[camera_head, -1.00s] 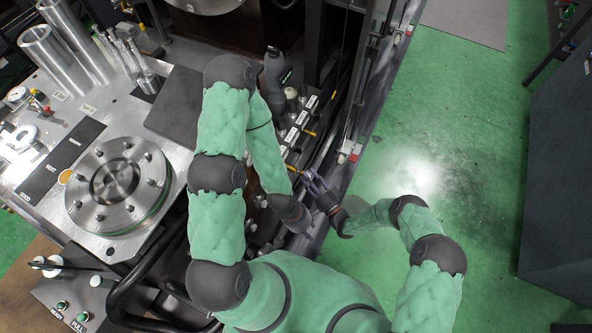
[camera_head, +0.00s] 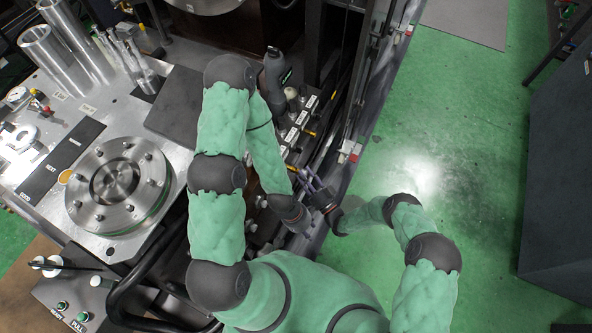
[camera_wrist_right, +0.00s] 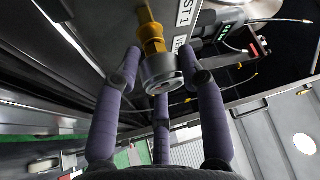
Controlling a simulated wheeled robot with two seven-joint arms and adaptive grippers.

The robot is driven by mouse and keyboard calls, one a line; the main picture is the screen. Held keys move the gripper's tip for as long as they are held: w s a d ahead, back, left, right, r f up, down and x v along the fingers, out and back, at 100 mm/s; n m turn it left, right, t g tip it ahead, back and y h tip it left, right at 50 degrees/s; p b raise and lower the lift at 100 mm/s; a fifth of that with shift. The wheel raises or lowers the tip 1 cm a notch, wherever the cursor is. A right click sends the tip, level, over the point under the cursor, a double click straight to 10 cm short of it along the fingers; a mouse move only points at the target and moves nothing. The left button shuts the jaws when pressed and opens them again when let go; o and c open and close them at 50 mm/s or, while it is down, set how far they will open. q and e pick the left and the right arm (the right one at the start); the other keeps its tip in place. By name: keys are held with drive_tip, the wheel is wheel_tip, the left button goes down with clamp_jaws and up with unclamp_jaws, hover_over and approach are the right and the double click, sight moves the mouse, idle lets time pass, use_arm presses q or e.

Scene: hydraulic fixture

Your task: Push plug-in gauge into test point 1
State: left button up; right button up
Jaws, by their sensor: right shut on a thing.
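In the right wrist view, a silver round gauge end (camera_wrist_right: 160,74) with a brass fitting (camera_wrist_right: 150,32) sits between the purple fingers of my right gripper (camera_wrist_right: 162,82), which is shut on it. The brass fitting reaches up to the dark panel beside a white label (camera_wrist_right: 186,12) reading "ST 1". I cannot tell how deep it sits in the test point. In the head view, my right gripper (camera_head: 313,186) is beside the row of labelled ports. My left gripper (camera_head: 297,217) is just below it, and its fingers are too small and dark to read.
A row of white labels (camera_head: 292,134) and ports runs along the dark fixture. A grey handheld device (camera_head: 274,72) stands behind it. A steel flange (camera_head: 118,186) sits on the bench at left. Green floor (camera_head: 400,150) is free at right.

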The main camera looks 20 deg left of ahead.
drive_tip(key=shift+a, duration=0.1)
idle(0.6)
drive_tip(key=o, duration=1.2)
drive_tip(key=v, duration=1.2)
